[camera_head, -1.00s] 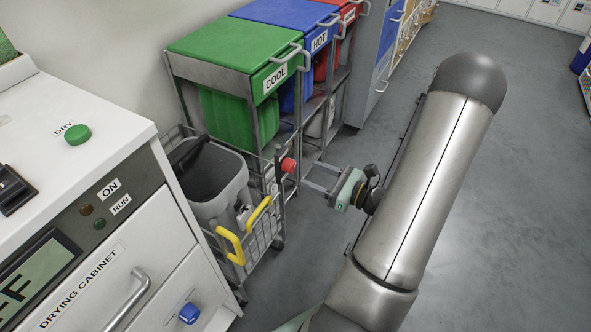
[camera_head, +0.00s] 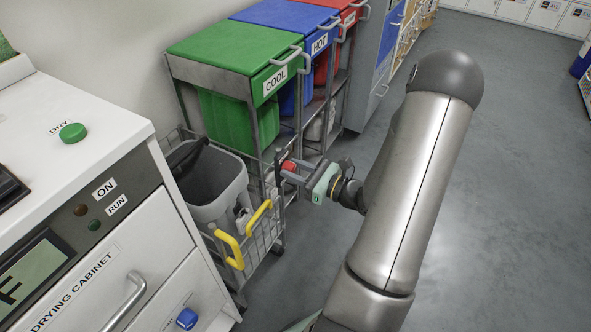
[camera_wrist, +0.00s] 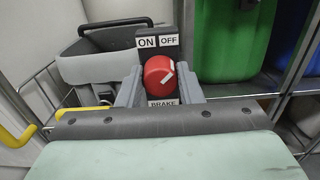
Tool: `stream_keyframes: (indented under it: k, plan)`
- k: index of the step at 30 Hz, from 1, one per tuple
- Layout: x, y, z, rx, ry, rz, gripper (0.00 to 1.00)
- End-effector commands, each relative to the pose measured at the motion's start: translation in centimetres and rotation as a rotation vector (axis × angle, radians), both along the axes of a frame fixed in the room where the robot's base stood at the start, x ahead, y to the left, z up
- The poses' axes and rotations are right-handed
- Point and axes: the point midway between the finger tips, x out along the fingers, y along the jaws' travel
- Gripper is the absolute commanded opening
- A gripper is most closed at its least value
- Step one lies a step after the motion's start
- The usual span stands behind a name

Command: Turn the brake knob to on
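The brake knob (camera_wrist: 158,75) is red and round with a white pointer mark. In the wrist view it sits below an ON label (camera_wrist: 147,41) at left and an OFF label (camera_wrist: 172,40) at right, above a BRAKE label. The pointer tilts up and right, toward OFF. In the head view the knob (camera_head: 289,166) is on the wire trolley (camera_head: 262,240). My gripper (camera_head: 289,170) has reached the knob, one finger on either side. The fingers look very close to its sides; I cannot tell whether they press on it.
The trolley holds a grey bin (camera_head: 212,190) and has yellow handles (camera_head: 232,248). The white drying cabinet (camera_head: 150,225) stands at left. The green COOL bin (camera_head: 225,120) and blue HOT bin (camera_head: 288,15) stand behind. The floor at right is clear.

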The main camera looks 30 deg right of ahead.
Motion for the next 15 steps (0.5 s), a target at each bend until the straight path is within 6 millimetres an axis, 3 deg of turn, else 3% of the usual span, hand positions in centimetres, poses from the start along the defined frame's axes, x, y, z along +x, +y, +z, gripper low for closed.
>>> stream_keyframes:
  k: [15]
  plan:
    - [-0.05,0.09,-0.23,-0.146,-0.086,0.001,0.1]
